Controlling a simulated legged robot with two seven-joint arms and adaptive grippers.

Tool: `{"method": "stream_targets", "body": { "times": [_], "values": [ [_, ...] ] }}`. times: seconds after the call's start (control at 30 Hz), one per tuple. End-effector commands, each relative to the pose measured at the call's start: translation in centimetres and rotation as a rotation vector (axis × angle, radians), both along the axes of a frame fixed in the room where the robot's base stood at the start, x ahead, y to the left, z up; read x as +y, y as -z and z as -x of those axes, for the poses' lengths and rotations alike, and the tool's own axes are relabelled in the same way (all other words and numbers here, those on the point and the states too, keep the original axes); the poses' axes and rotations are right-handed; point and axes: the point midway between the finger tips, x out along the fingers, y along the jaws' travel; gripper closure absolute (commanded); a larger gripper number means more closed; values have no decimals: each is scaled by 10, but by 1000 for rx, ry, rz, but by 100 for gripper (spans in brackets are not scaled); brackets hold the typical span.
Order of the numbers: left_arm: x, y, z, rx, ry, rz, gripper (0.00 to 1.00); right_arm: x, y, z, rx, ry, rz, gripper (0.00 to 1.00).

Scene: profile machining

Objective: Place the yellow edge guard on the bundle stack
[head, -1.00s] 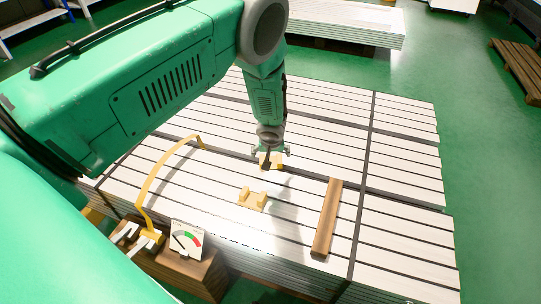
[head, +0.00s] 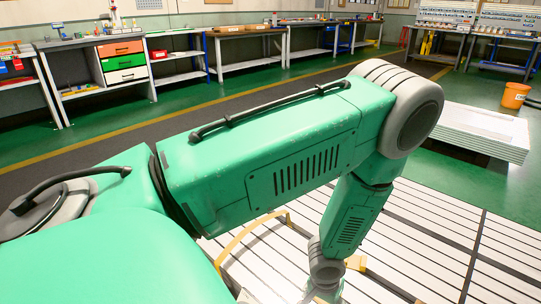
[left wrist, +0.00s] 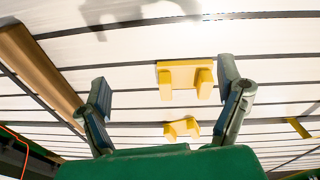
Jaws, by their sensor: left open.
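Two yellow edge guards show in the left wrist view on the white-slatted bundle stack (left wrist: 130,78). One guard (left wrist: 186,78) lies in the space between my fingers in the picture, close to the right finger. The other guard (left wrist: 182,128) lies nearer the gripper's body. My left gripper (left wrist: 164,76) is open and empty, its fingers apart. In the head view, the gripper's wrist is at the bottom edge and its fingertips are mostly cut off. A yellow piece (head: 355,262) shows beside the wrist there, partly hidden. The stack (head: 425,240) is partly covered by my arm.
A curved yellow band (head: 248,240) rises behind my arm. A wooden bar (left wrist: 40,70) lies on the left in the wrist view. Workbenches (head: 245,65) line the back; green floor lies between.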

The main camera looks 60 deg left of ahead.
Motion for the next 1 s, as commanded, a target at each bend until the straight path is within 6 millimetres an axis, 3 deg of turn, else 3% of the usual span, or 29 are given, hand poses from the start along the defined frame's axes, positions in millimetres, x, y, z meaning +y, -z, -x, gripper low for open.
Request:
{"method": "stream_targets", "body": {
  "times": [0.03,0.1,0.2,0.33,0.5,0.8,1.0],
  "values": [
    [-7,3,38,27,45,19,13,0,0,0,0,0,0,60],
    [-14,2,79,40,125,27,13,0,0,0,0,0,0,60],
    [-18,-5,128,52,229,8,13,0,0,0,0,0,0,60],
    [-15,-16,168,71,335,-34,13,0,0,0,0,0,0,60],
    [-12,-23,186,81,396,-63,13,0,0,0,0,0,0,60],
    [-12,-25,185,81,400,-64,13,0,-2,0,0,0,0,60],
    [-12,-56,184,82,400,-63,13,0,-33,0,0,0,0,60]
  ]
}}
